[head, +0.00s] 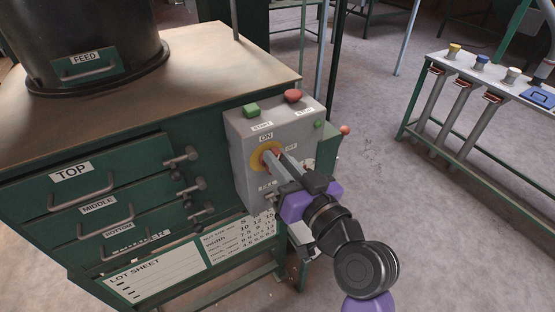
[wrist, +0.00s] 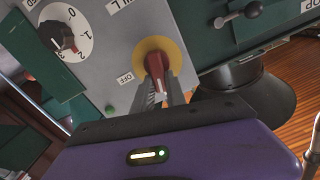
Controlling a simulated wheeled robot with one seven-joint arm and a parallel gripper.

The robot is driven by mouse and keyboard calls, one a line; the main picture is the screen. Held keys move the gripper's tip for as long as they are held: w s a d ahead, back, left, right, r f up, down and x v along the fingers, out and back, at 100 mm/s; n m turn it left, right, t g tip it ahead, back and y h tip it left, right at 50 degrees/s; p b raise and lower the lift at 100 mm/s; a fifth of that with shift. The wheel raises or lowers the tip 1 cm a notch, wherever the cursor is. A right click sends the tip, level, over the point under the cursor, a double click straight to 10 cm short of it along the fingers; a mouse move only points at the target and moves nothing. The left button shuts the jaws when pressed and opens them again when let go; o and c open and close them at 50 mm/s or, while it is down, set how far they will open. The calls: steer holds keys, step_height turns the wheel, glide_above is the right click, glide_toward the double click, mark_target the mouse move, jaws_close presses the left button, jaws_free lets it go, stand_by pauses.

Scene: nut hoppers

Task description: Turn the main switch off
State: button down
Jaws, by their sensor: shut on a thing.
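The main switch is a red handle on a round yellow disc (head: 257,160) on the front of a grey control box (head: 237,150). The ON label (head: 265,136) is above the disc and the OFF label (head: 291,147) is to its right. In the wrist view the red handle (wrist: 155,65) stands on the yellow disc (wrist: 147,45), with the OFF label (wrist: 125,78) beside it. My gripper (head: 277,161) reaches in from the lower right, and its fingers (wrist: 162,90) are shut on the handle. The fingers partly hide the handle, so its exact setting is unclear.
A green START button (head: 251,110) and a red STOP button (head: 292,96) top the box. A numbered dial (wrist: 65,35) shows in the wrist view. Drawers (head: 95,190) with levers are left of the box. Open floor (head: 400,220) lies to the right.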

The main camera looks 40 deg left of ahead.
steer(key=shift+w+d+f+m+p, duration=0.1)
steer(key=shift+w+f+m+p, duration=0.45)
steer(key=shift+m, duration=1.95)
steer(key=shift+d+f+m+p, duration=0.2)
steer(key=shift+m+p, duration=0.7)
steer(key=shift+m, duration=1.6)
steer(key=shift+w+d+f+m+p, duration=0.1)
steer(key=shift+w+f+m+p, duration=0.45)
steer(key=shift+m, duration=1.95)
steer(key=shift+s+r, duration=0.15)
steer(key=shift+s, duration=0.15)
steer(key=c, duration=1.4)
jaws_free()
steer(key=shift+o, duration=0.2)
steer(key=b+v, duration=0.1)
steer(key=v, duration=0.6)
steer(key=shift+d, duration=0.35)
